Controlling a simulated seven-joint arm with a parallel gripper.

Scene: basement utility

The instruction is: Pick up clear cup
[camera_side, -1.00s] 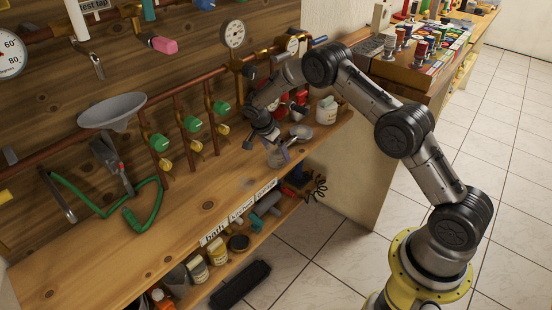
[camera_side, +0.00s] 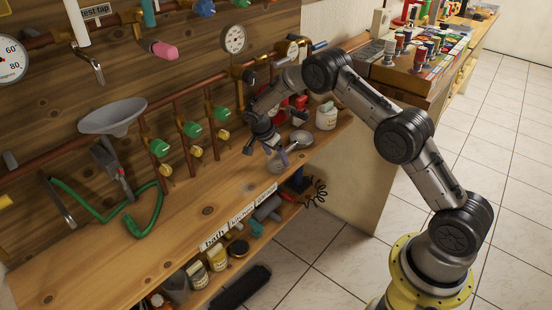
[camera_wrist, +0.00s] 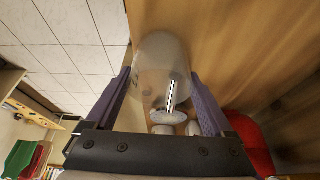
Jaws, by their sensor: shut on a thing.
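The clear cup (camera_wrist: 160,58) is a see-through, rounded vessel in the wrist view. It stands between the two purple fingers of my gripper (camera_wrist: 160,78), which is shut on its sides. A chrome shower-head-like fitting (camera_wrist: 169,117) shows close to the cup and partly through it. In the side view my gripper (camera_side: 274,154) is low over the right part of the wooden bench. The cup is hard to make out there, and whether it touches the bench is unclear.
The wooden bench (camera_side: 120,255) is mostly bare at left. A round metal fitting (camera_side: 301,138) and a white tub (camera_side: 326,116) are right of my gripper. Green-handled valves (camera_side: 191,129) and pipes line the back wall. A red object (camera_wrist: 250,145) is at the wrist view's right.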

